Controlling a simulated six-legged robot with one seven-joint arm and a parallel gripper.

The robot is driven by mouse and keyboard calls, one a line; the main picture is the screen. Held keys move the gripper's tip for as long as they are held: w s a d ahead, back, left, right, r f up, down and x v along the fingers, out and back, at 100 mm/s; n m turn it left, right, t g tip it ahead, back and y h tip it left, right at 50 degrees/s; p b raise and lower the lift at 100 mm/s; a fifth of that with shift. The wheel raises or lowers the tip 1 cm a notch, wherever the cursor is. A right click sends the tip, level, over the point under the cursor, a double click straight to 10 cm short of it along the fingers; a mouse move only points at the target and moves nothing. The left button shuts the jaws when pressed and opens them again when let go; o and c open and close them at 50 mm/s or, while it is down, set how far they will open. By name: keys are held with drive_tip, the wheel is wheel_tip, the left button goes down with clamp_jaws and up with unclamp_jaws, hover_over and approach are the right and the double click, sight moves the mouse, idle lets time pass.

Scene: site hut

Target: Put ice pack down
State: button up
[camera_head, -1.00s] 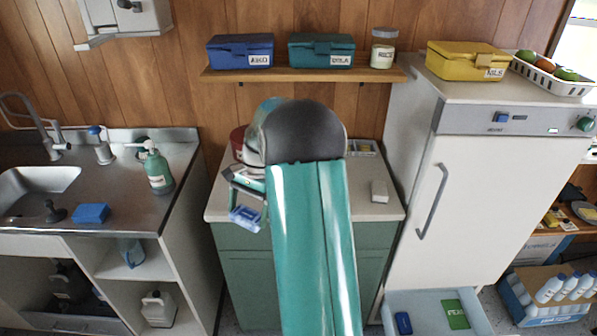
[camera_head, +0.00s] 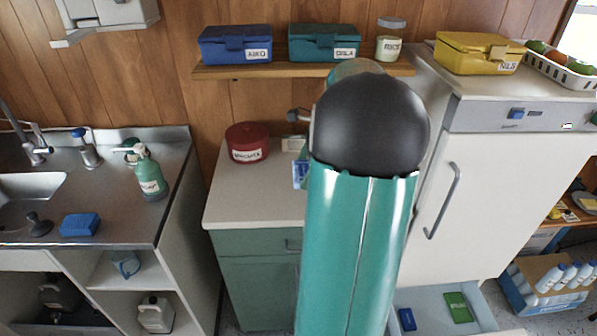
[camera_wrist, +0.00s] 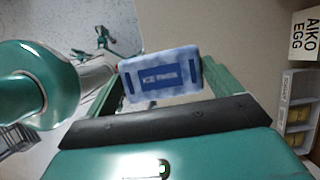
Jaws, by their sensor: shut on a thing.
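The ice pack (camera_wrist: 160,78) is a pale blue and white block with a dark blue label. In the wrist view my gripper (camera_wrist: 165,82) is shut on it, with a green finger at either side. In the head view my arm hides most of the gripper; a small blue and white piece, probably the pack, shows at the arm's left edge above the counter (camera_head: 250,200). The wrist view shows a pale surface to the pack's right and speckled floor to its left. I cannot tell how high the pack is.
A red tin (camera_head: 247,143) stands at the counter's back left. A divided tray (camera_wrist: 298,105) lies right in the wrist view. The white fridge (camera_head: 480,190) stands right, above an open pale drawer (camera_head: 432,304) holding a blue and a green item. The counter's front left is clear.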

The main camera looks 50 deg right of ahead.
drive_tip(key=w+d+f, duration=0.4)
drive_tip(key=w+f, duration=0.1)
drive_tip(key=w+d+f, duration=0.3)
drive_tip(key=shift+w+d+f, duration=0.1)
drive_tip(key=shift+f, duration=0.15)
drive_tip(key=shift+d+f, duration=0.1)
drive_tip(key=shift+f, duration=1.55)
drive_tip(key=shift+w+f, duration=0.1)
